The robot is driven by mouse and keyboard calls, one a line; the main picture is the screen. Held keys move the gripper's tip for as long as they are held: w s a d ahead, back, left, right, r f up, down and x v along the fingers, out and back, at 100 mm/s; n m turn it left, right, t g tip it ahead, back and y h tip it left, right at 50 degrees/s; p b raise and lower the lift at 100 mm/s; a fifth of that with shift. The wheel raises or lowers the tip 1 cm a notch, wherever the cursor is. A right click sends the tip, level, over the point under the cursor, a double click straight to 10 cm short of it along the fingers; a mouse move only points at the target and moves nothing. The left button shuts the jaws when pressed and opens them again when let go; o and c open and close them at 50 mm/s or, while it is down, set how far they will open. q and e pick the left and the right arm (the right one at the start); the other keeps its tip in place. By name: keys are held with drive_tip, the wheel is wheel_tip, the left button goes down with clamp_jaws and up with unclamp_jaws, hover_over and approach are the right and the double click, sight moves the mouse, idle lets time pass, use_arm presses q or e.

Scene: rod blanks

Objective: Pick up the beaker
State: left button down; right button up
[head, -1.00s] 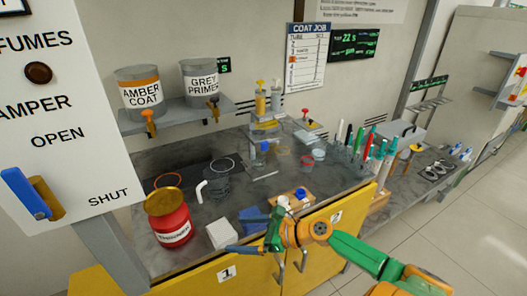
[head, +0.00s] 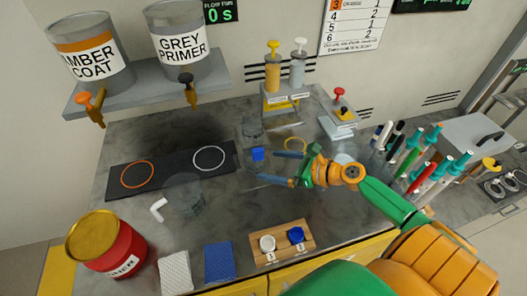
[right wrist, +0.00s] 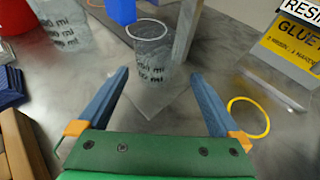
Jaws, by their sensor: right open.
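The beaker (right wrist: 150,50) is clear, with a white rim and dark printed marks. In the head view my right gripper (head: 270,167) is low over the middle of the counter, pointing left; the beaker is hard to make out there. My left gripper is not in view.
A blue block (right wrist: 122,10) and a grey post (right wrist: 187,30) stand close behind the beaker. A larger clear vessel (head: 186,195), a red can (head: 110,245) and a wooden holder (head: 282,246) lie around. A yellow ring (right wrist: 248,118) is beside the right finger.

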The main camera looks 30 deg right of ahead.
sight(264, 166)
drive_tip(key=x, duration=0.2)
drive_tip(key=a+x, duration=0.1)
drive_tip(key=x, duration=0.2)
drive_tip(key=shift+s+r, duration=0.15)
drive_tip(key=shift+w+f, duration=0.3)
drive_tip(key=shift+w, duration=0.1)
drive_tip(key=shift+s+r, duration=0.1)
drive_tip(key=c, duration=1.2)
